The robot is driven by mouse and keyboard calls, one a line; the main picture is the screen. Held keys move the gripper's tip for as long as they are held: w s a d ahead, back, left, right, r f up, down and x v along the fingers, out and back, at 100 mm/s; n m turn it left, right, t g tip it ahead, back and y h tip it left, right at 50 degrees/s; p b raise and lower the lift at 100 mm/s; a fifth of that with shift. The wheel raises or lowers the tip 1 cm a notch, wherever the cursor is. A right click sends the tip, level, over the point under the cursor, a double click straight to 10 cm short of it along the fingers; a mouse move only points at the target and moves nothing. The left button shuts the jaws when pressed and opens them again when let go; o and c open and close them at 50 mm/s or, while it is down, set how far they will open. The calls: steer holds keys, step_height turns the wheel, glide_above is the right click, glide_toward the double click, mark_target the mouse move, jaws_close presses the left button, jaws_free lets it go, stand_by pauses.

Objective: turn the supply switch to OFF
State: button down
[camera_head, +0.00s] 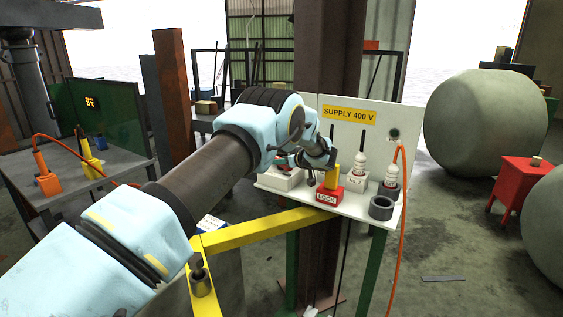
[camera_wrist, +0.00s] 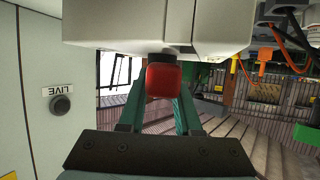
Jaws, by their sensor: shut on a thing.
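In the wrist view, my gripper (camera_wrist: 158,92) has its two green fingers closed on a red block-like handle (camera_wrist: 163,79), which I take to be the supply switch. The handle sits against a pale grey box (camera_wrist: 215,25) with a dark part at its base. In the head view, the pale switch box (camera_head: 284,182) stands on the white shelf below the yellow SUPPLY 400 V sign (camera_head: 348,115). My wrist hides most of the handle and the fingers there. The handle's exact setting cannot be read. A dark round lamp (camera_wrist: 61,106) sits by the LIVE label (camera_wrist: 58,91).
On the white shelf (camera_head: 345,208), a red LOCK block (camera_head: 328,195) with a yellow upright stands close right of my wrist. An orange cable (camera_head: 402,230) hangs at the shelf's right edge.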

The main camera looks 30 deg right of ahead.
stand_by(0.3)
steer(key=c, duration=0.6)
jaws_free()
steer(key=b+v, duration=0.4)
steer(key=v, duration=0.6)
steer(key=shift+s, duration=0.35)
steer(key=shift+d+r, duration=0.1)
steer(key=shift+r, duration=0.05)
